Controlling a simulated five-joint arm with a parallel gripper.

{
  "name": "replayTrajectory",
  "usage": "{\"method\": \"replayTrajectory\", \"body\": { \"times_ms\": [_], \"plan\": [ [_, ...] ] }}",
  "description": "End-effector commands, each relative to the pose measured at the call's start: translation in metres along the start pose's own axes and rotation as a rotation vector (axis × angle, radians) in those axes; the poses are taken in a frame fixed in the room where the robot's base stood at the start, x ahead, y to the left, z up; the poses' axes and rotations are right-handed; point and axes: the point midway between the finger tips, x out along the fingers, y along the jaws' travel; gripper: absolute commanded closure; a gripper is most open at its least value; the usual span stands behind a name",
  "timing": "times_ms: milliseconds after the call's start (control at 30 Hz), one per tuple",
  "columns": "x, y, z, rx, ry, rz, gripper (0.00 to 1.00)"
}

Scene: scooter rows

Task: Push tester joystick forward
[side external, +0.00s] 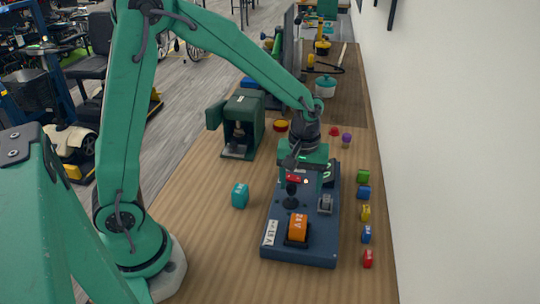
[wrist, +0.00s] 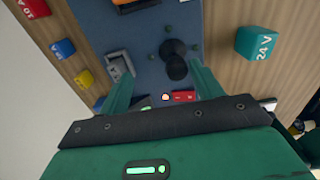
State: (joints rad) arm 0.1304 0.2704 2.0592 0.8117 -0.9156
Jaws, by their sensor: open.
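The tester (side external: 285,247) is a dark blue panel on the wooden bench. Its black joystick (side external: 291,190) stands on the panel's left half; it also shows in the wrist view (wrist: 175,62) as a round knob on a stalk. My gripper (side external: 303,176) is over the far part of the panel, close to the joystick. In the wrist view my gripper (wrist: 163,78) is open, with its two green fingers apart. The joystick appears near the right finger; I cannot tell whether they touch. Nothing is held.
An orange block (side external: 298,228) sits in the tester's near end, with a grey switch (side external: 325,203) on its right side. A teal block (side external: 240,195) stands left. Several small coloured blocks line the right. A green machine (side external: 242,125) stands behind. A white wall bounds the right.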

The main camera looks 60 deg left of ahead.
Motion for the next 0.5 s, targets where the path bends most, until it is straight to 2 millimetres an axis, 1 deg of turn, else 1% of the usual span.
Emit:
{"method": "replayTrajectory", "body": {
  "times_ms": [500],
  "plan": [
    [0.0001, 0.0110, -0.0001, 0.001, 0.000, -0.001, 0.35]
  ]
}}
